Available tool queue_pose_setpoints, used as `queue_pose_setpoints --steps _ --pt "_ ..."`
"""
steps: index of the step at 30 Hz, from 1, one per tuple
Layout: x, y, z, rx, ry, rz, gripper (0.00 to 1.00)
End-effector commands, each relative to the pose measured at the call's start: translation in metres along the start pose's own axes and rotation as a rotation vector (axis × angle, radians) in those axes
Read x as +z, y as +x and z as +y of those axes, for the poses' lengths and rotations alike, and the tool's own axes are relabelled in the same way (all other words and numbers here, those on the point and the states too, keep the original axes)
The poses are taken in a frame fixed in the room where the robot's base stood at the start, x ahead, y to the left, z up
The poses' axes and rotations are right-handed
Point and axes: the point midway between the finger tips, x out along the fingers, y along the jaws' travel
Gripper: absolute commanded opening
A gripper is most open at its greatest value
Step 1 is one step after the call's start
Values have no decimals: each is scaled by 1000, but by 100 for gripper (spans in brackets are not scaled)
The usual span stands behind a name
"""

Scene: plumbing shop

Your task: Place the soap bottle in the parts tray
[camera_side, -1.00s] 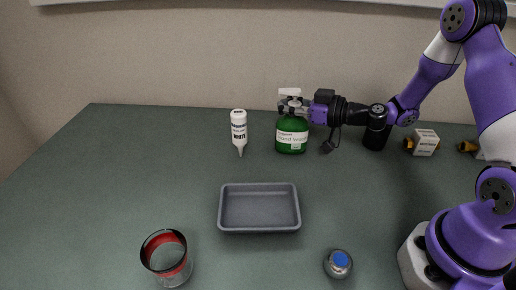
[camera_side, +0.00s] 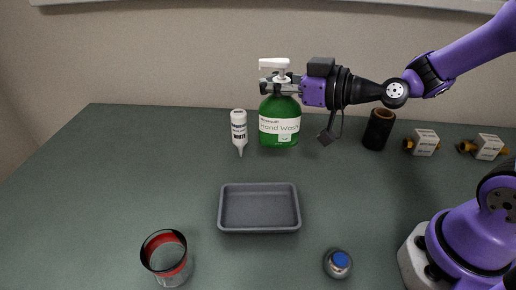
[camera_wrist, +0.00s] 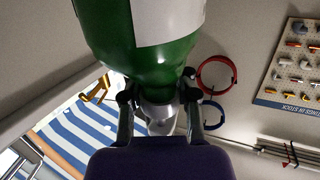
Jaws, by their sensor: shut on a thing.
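The soap bottle (camera_side: 279,122) is green with a white label and a white pump top. My gripper (camera_side: 277,85) is shut on its neck, just below the pump, and holds it upright, seemingly above the table at the back. In the wrist view the bottle's green body (camera_wrist: 140,45) fills the top, and my gripper (camera_wrist: 160,100) has a finger on each side of the neck. The parts tray (camera_side: 260,229) is a grey, shallow, empty rectangle at the middle of the table, nearer the side camera than the bottle.
A white tube (camera_side: 239,130) stands left of the bottle. A dark cylinder (camera_side: 378,130) and boxed brass fittings (camera_side: 425,142) stand at the back right. A red-banded glass (camera_side: 167,258) is at front left, a blue-topped part (camera_side: 339,263) at front right. The table around the tray is clear.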

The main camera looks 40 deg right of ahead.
Motion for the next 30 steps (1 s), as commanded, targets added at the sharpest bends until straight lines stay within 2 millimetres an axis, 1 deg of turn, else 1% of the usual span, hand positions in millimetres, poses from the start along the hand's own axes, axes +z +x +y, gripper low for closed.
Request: queue_pose_setpoints --steps 1,3,5,8,11,12,15,18,20,22,27,30 --pt "-3 -1 -5 -4 -3 4 0" --pt "-3 -1 -9 -13 -1 3 0" --pt "0 1 -15 -37 -2 1 0" --pt "8 5 -29 -117 -9 -1 0" --pt "18 8 -53 -268 -30 0 0" --pt "21 8 -66 -355 -43 2 0" --pt "22 1 -91 -538 -80 8 0" --pt "20 -7 -105 -658 -101 11 0" --pt "21 -10 -110 -703 -107 10 0" --pt "28 -12 -113 -733 -106 8 0" --pt "51 -9 -114 -742 -106 7 0" --pt "59 -8 -114 -741 -108 8 0"
